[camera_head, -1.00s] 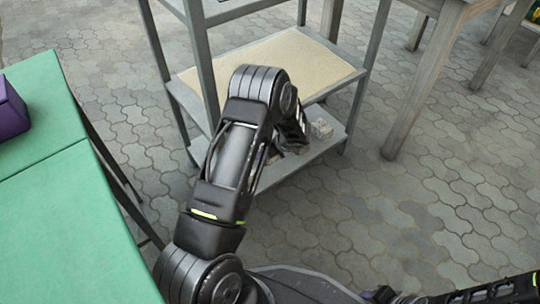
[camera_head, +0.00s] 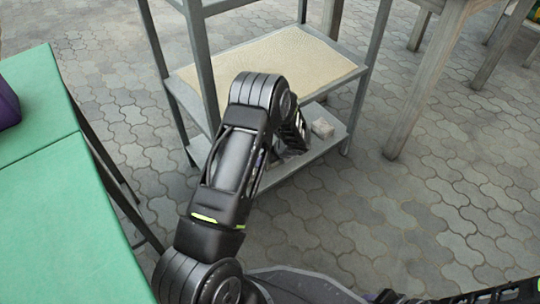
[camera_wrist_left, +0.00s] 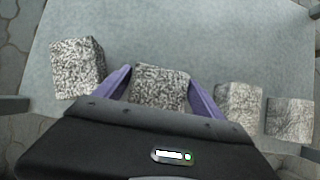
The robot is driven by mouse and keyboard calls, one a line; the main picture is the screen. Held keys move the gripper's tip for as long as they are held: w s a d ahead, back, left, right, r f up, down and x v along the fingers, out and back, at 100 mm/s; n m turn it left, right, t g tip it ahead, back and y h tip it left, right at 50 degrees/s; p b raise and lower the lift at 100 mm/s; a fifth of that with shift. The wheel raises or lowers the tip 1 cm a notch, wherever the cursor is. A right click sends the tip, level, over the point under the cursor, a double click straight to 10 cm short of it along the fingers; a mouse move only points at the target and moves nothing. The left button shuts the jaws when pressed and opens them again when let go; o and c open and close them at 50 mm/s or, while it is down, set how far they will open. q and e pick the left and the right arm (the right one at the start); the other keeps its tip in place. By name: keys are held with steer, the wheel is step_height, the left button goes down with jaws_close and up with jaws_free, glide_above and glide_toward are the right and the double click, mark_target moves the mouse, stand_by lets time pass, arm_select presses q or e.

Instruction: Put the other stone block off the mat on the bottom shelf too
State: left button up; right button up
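My left gripper (camera_wrist_left: 160,88) is down over the grey bottom shelf (camera_wrist_left: 190,35). Its purple fingers lie close against both sides of a speckled stone block (camera_wrist_left: 161,88) and appear shut on it. Whether this block rests on the shelf or hangs just above it is hard to tell. Another stone block (camera_wrist_left: 78,68) stands to its left, and two paler blocks (camera_wrist_left: 239,106) (camera_wrist_left: 290,119) stand to its right. In the head view the bottom shelf (camera_head: 275,172) is partly hidden by my left arm, and one pale block (camera_head: 322,128) shows. My right gripper is not visible.
The rack's upper shelf (camera_head: 270,58) has a bare beige surface above the bottom shelf. Grey rack posts (camera_head: 204,70) stand close to my arm. A green table (camera_head: 60,220) with a purple object (camera_head: 6,105) is at the left.

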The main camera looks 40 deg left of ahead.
arm_select(q)
steer(key=shift+o, duration=1)
steer(key=shift+d+r+p, duration=0.15)
steer(key=shift+r+p, duration=0.2)
steer(key=shift+r, duration=0.15)
steer(key=p+v, duration=0.3)
steer(key=v, duration=0.3)
steer(key=shift+d+r, duration=0.2)
steer(key=shift+r, duration=0.15)
steer(key=shift+s, duration=0.15)
